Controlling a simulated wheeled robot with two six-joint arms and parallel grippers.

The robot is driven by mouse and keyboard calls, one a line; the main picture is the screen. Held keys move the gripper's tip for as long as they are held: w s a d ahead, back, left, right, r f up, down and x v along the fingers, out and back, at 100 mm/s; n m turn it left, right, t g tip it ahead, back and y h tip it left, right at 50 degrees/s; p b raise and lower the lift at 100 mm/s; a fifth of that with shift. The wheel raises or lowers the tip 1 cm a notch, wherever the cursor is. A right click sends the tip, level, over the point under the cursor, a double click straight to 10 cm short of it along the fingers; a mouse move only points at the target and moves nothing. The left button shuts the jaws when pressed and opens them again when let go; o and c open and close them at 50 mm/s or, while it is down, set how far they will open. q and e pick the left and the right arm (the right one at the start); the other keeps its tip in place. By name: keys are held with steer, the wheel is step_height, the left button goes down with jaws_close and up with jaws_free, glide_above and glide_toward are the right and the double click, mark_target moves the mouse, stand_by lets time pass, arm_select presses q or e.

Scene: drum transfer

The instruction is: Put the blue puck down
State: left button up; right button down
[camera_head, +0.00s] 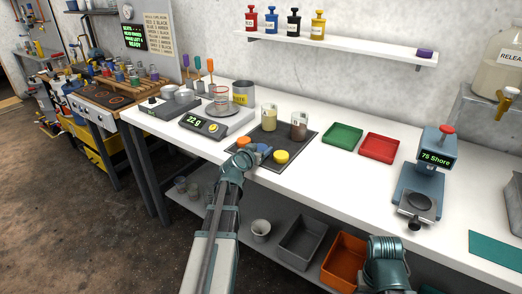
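The blue puck (262,148) shows at the tip of my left gripper (246,156), just above or on the dark mat (308,133). The gripper partly hides it, and I cannot tell whether the fingers hold it or whether it touches the mat. An orange puck (244,143) lies just behind the gripper. A yellow puck (281,156) lies to the right of the blue one. My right arm ends at the bottom right, low in front of the bench; its fingers cannot be made out.
Two cups (299,130) stand at the back of the mat. A scale reading 22 g (205,126) is to the left. Green (342,136) and red (379,148) trays lie to the right, then a hardness tester (424,180). An orange bin (343,262) sits below on the shelf.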

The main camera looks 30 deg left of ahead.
arm_select(q)
steer(key=o, duration=0.4)
steer(key=shift+r+p, duration=0.25)
steer(key=shift+p, duration=0.05)
steer(key=p+v, duration=0.3)
steer(key=v, duration=0.9)
steer(key=shift+f, duration=0.1)
